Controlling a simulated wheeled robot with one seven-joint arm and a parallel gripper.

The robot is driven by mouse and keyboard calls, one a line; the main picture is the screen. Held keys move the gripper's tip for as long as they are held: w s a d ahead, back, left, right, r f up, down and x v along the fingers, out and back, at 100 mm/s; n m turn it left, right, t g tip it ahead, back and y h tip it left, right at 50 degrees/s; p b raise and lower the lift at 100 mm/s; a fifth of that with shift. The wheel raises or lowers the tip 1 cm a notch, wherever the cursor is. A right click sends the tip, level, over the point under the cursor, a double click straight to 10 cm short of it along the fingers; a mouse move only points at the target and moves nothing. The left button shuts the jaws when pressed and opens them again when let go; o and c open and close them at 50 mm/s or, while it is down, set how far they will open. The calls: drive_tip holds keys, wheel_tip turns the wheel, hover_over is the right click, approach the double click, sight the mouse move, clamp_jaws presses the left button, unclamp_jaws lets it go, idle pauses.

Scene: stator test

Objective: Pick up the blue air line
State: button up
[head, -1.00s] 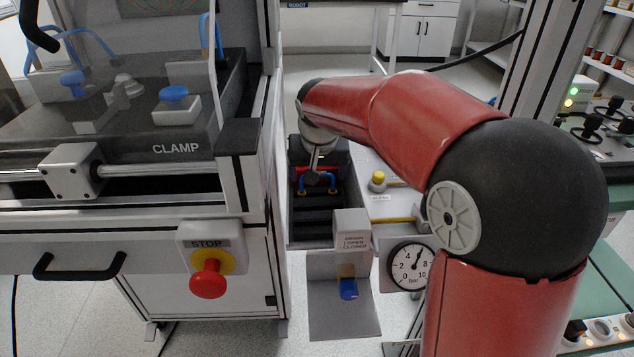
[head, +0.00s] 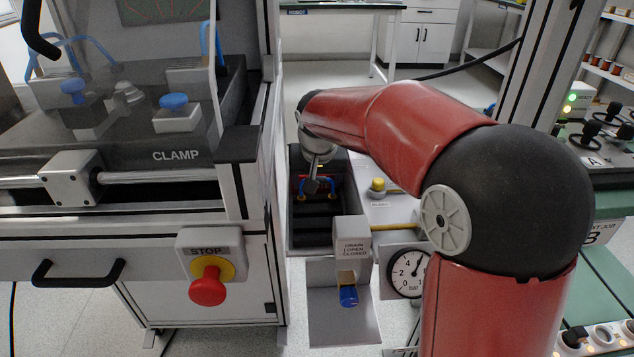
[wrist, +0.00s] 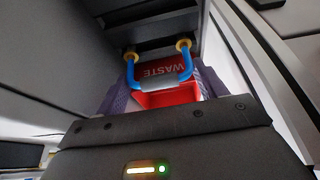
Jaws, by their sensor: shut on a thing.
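The blue air line (wrist: 187,88) is a U-shaped loop with a brass-coloured fitting at each upper end and a grey middle section, seen in the wrist view. Both fittings meet a dark surface above. My gripper (wrist: 160,88) has a finger on each side of the loop and is shut on its grey middle part. In the head view, the line (head: 332,186) shows as small blue bits low in a dark recess, with my gripper (head: 313,187) at it. The exact finger contact is too small to see there.
A red bin marked WASTE (wrist: 172,70) lies behind the loop. Dark walls close in around the recess. The clamp machine (head: 110,125) with its red stop button (head: 207,285) stands left. A yellow-topped knob (head: 377,186), drain box (head: 352,240) and gauge (head: 407,272) stand right.

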sight(317, 177)
wheel_tip(317, 177, up, 20)
drive_tip(key=p, duration=0.2)
drive_tip(key=shift+f+p, duration=0.2)
drive_tip(key=shift+p, duration=0.15)
idle(0.6)
